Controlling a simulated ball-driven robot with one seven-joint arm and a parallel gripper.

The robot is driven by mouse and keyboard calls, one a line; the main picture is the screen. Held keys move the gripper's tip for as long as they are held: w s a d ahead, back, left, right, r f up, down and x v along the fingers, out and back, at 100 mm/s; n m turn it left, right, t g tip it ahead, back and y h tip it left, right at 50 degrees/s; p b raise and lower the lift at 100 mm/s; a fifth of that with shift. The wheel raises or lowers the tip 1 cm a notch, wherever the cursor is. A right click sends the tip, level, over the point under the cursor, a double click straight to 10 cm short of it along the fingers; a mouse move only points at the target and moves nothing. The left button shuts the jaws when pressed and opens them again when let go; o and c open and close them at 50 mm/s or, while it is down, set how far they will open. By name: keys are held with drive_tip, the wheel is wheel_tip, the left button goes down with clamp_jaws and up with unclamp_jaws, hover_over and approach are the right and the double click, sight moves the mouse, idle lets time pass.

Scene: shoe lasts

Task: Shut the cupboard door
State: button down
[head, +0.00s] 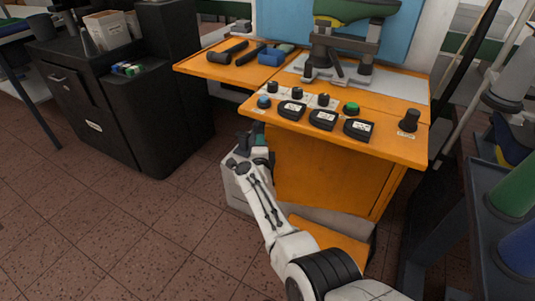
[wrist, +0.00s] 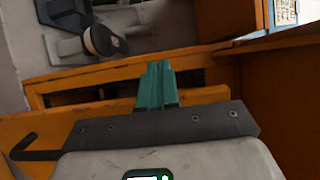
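The cupboard is the orange cabinet under the workbench, and its broad orange front panel (head: 325,165) shows in the head view. I cannot tell for sure from there how far the door stands open. In the wrist view an orange panel (wrist: 50,128), seemingly the door, lies beside the orange frame, with a dark gap (wrist: 85,96) between them. A black hooked bar shows at its left. My gripper (head: 259,143) is at the cabinet's left edge, below the tabletop. In the wrist view its green fingers (wrist: 157,86) are together, with nothing visible between them; contact with the panel is unclear.
The orange tabletop (head: 395,143) overhangs my gripper and carries knobs and dark labelled boxes. A black cabinet (head: 125,115) stands at left, and a rack with green and blue cones (head: 515,190) at right. The tiled floor (head: 130,225) at left front is clear.

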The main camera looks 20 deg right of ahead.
drive_tip(key=shift+w+d+b, duration=1.4)
drive_tip(key=shift+w+b, duration=0.1)
drive_tip(key=shift+b, duration=0.1)
drive_tip(key=shift+a, duration=0.1)
